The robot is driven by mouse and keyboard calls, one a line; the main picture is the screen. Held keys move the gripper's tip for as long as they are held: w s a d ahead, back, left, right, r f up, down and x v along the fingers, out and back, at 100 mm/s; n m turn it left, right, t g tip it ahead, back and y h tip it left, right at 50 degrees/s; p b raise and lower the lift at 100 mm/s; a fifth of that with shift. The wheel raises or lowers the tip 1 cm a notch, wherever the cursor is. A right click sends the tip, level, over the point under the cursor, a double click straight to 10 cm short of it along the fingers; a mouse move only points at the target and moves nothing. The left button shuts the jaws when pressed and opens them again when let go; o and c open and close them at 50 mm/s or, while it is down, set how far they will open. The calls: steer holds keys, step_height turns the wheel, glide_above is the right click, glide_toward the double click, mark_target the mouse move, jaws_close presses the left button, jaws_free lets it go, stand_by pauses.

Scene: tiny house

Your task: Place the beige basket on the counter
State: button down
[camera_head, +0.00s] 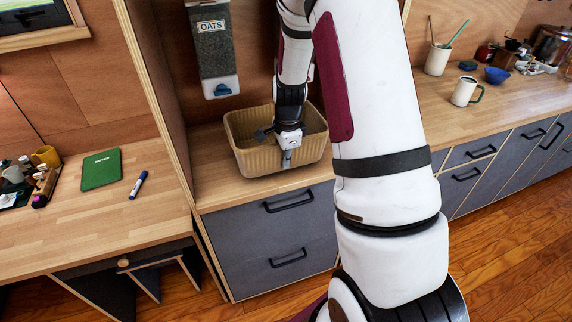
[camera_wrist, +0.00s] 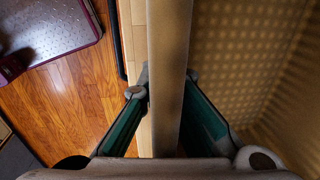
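The beige basket (camera_head: 252,158) is an oblong, ribbed, open-topped tub. It sits upright on the wooden counter (camera_head: 214,197) in the alcove, above grey drawers. My gripper (camera_head: 287,160) points down at the basket's near rim. In the wrist view the rim (camera_wrist: 170,60) runs between the two green-padded fingers of my gripper (camera_wrist: 167,85). One finger is inside the basket and one outside, with both tips close against the wall, so it looks shut on the rim. The basket's inside appears empty where visible; my arm hides part of its right side.
An oats dispenser (camera_head: 214,50) hangs on the wall above the basket. A wooden side panel (camera_head: 158,90) separates the alcove from the left desk, which holds a green book (camera_head: 101,169) and a marker (camera_head: 138,184). The right counter holds a white mug (camera_head: 464,91) and a blue bowl (camera_head: 497,75).

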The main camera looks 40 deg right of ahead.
steer(key=shift+f, duration=1.05)
steer(key=shift+f, duration=0.2)
steer(key=c, duration=1.8)
jaws_free()
